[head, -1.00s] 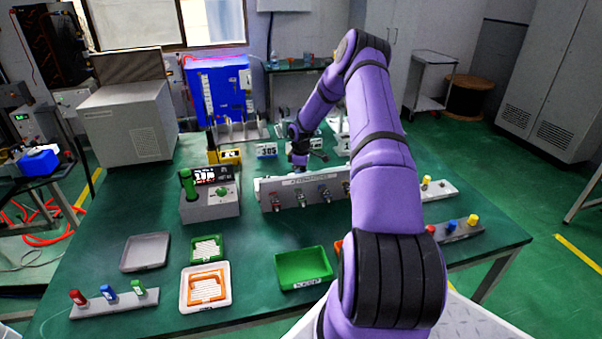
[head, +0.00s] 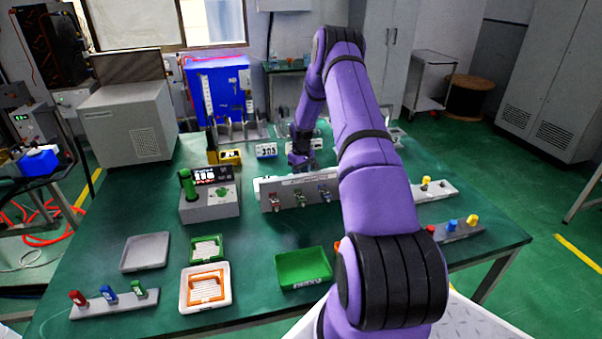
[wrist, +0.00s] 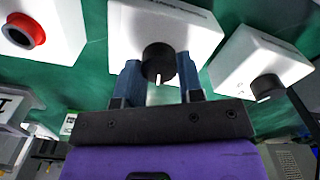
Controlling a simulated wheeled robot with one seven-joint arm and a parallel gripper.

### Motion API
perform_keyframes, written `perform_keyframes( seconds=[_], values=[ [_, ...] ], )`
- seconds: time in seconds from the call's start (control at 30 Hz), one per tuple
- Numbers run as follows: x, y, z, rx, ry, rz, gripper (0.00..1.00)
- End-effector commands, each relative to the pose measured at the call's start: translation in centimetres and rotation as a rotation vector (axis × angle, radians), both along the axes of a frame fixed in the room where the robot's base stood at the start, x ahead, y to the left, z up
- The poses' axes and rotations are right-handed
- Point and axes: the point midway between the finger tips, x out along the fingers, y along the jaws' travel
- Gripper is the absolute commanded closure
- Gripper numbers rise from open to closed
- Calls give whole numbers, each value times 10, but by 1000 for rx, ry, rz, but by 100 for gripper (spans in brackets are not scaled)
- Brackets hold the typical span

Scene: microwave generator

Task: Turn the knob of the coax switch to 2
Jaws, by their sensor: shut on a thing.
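In the wrist view a white box (wrist: 190,25) stands at top centre with a round black knob (wrist: 158,58) on its face. The print on the box is too small to read, so I cannot tell which numbers it carries. A white pointer line on the knob points down in the picture, towards my palm. My gripper (wrist: 158,68) has one blue finger on each side of this knob and is shut on it. In the head view my gripper (head: 300,160) is low behind the grey panel, and my arm and the panel hide the knob.
A second white box (wrist: 262,58) with a black knob stands close on the right in the wrist view. A white box with a red-ringed button (wrist: 26,30) is at left. The grey panel (head: 285,197) with toggle switches stands in front. Trays, including a green one (head: 303,268), lie nearer.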

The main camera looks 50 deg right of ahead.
Motion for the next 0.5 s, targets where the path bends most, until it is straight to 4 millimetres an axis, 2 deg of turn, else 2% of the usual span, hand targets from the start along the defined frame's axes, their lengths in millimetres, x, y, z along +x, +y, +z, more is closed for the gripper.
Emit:
perform_keyframes(
  seconds=[0.2,0.5],
  values=[
    [0,0,0,-1,-1,-120,89],
    [0,-1,0,-1,-1,-193,89]
  ],
)
